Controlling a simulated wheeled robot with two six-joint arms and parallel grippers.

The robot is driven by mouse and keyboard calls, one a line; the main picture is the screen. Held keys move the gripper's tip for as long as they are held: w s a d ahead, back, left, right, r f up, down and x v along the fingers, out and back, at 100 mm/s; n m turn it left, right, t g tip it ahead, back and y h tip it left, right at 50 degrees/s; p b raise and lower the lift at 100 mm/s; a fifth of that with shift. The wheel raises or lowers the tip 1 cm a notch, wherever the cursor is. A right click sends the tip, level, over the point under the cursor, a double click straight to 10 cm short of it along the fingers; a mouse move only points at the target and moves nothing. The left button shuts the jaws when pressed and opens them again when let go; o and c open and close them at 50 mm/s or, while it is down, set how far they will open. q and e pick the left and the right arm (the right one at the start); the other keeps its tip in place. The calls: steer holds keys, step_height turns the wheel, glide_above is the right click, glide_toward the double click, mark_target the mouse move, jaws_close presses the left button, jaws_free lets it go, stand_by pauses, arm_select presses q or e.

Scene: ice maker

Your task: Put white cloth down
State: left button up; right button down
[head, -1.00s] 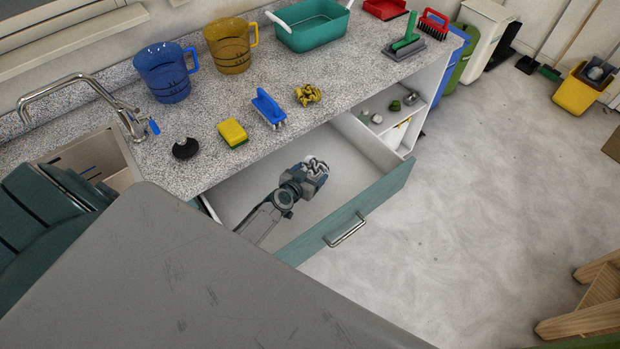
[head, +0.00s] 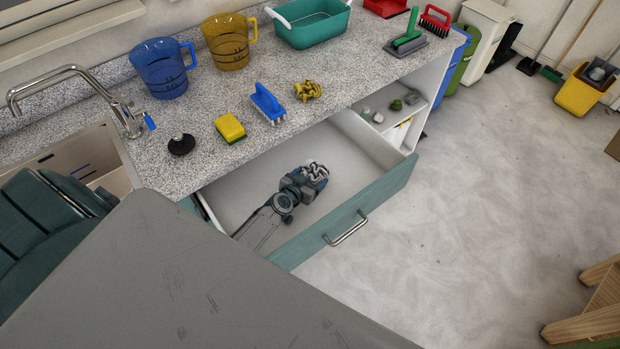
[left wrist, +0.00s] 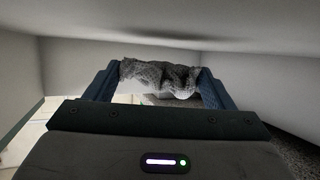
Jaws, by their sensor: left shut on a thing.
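A white cloth (head: 313,172), crumpled and grey in the shadow, is held at the tip of my left gripper (head: 308,177). In the left wrist view the cloth (left wrist: 160,76) lies bunched between the two blue fingers of my left gripper (left wrist: 160,84). The gripper is shut on it, inside the open drawer (head: 345,146). I cannot tell whether the cloth touches the drawer bottom. My right gripper is not in view.
The drawer's teal front with its handle (head: 346,230) stands out over the floor. On the counter above are a yellow sponge (head: 230,128), a blue brush (head: 267,103) and a black stopper (head: 181,144). The drawer bottom around the gripper looks free.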

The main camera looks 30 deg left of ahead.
arm_select(q)
steer(key=shift+s+f, duration=0.15)
steer(key=shift+f, duration=0.05)
steer(key=o, duration=0.7)
steer(key=shift+o, duration=1.4)
steer(key=shift+f, duration=0.15)
steer(key=shift+s+d, duration=0.1)
steer(key=shift+r+p, duration=0.4)
steer(key=shift+p, duration=0.15)
steer(key=shift+r+p, duration=0.4)
steer(key=shift+p, duration=0.1)
steer(key=p+v, duration=0.2)
steer(key=v, duration=0.8)
steer(key=shift+s+r+p, duration=0.15)
steer(key=shift+p, duration=0.25)
steer(key=shift+s+r, duration=0.2)
steer(key=shift+s, duration=0.3)
